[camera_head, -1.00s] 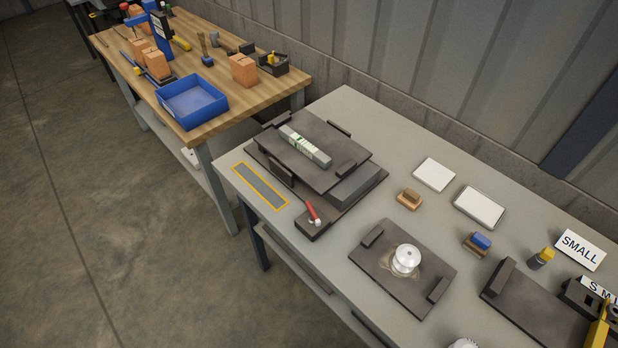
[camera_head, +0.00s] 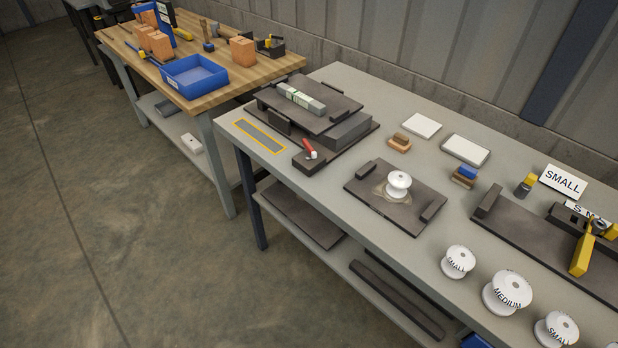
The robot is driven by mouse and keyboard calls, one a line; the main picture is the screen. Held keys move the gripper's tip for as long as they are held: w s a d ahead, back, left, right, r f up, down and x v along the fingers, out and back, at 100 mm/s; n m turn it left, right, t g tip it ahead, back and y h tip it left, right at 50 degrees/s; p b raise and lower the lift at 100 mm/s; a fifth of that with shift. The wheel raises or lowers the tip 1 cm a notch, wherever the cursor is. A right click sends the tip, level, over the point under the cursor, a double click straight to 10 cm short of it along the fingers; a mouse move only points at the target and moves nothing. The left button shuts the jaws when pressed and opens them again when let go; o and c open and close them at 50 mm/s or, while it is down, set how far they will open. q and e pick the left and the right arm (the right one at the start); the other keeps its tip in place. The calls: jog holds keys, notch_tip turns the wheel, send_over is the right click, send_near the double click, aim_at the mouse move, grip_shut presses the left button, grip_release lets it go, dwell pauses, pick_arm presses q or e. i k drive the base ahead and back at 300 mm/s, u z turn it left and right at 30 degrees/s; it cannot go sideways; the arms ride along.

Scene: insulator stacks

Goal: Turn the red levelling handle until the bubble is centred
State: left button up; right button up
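The red levelling handle (camera_head: 308,146) sits on a small dark block at the front corner of the dark levelling platform (camera_head: 340,97), near the table's left end. It leans up and to the left, with a white part at its lower end. A pale level (camera_head: 301,98) with a green vial lies on top of the platform. The vial is too small for me to tell where the bubble is. Neither of my grippers shows in the head view, and nothing touches the handle.
A yellow-framed grey strip (camera_head: 259,136) lies left of the handle. A dark plate (camera_head: 412,216) with a white insulator (camera_head: 398,184) is to the right. Labelled insulators (camera_head: 507,292) stand along the front edge. A wooden bench (camera_head: 225,60) with a blue tray (camera_head: 194,77) is behind left.

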aim_at(311, 153)
jog(key=u, duration=0.25)
jog(key=k, duration=0.35)
jog(key=z, duration=1.2)
jog(key=i, duration=0.6)
jog(key=u, duration=0.2)
